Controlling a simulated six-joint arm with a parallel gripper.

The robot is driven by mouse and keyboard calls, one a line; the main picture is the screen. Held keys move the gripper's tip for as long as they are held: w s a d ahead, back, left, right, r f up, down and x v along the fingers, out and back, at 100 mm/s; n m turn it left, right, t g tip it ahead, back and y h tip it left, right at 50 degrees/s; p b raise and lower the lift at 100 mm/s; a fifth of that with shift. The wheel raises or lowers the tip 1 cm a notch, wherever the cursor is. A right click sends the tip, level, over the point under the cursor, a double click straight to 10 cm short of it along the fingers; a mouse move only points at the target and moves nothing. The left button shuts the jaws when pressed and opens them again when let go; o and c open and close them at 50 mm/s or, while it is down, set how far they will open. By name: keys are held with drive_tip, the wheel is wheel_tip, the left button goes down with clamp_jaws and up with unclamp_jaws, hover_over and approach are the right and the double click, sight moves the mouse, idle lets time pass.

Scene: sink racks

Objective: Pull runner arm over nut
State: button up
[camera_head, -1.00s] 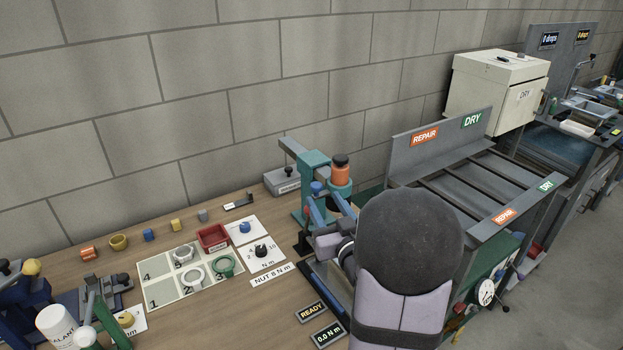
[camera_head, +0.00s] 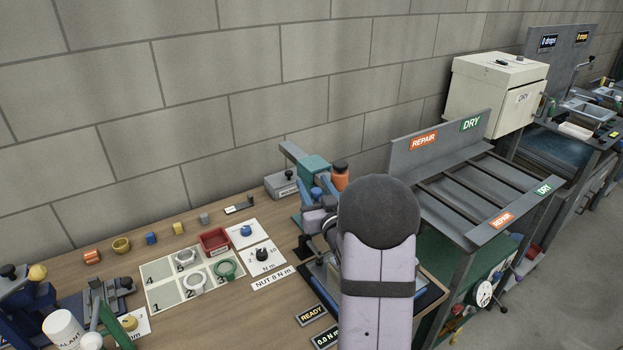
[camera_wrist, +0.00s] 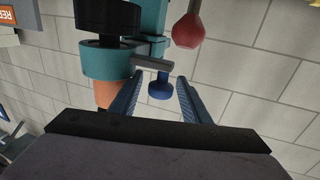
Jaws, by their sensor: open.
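The teal runner fixture (camera_head: 315,165) stands on the bench against the wall, with a grey beam at its top. A blue knob (camera_wrist: 160,88) hangs from its teal arm (camera_wrist: 150,45) in the wrist view. My gripper (camera_wrist: 159,95) is open, with one blue finger on each side of the knob and gaps visible. It also shows in the head view (camera_head: 317,190), in front of the fixture. I cannot make out the nut; my arm covers the area below.
A red bulb-shaped handle (camera_wrist: 188,30) is close by in the wrist view. A red tray (camera_head: 214,240), a numbered mat (camera_head: 162,272) and small coloured parts lie to the left. A grey rack (camera_head: 450,190) stands to the right.

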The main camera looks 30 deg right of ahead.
drive_tip(key=shift+x, duration=1.15)
clamp_jaws()
drive_tip(key=s+b, duration=0.1)
drive_tip(key=s, duration=1.3)
drive_tip(key=shift+s, duration=0.15)
drive_tip(key=shift+f, duration=0.15)
drive_tip(key=shift+c, duration=0.6)
unclamp_jaws()
drive_tip(key=shift+o, duration=0.6)
drive_tip(key=shift+s, duration=0.2)
drive_tip(key=shift+w, duration=0.1)
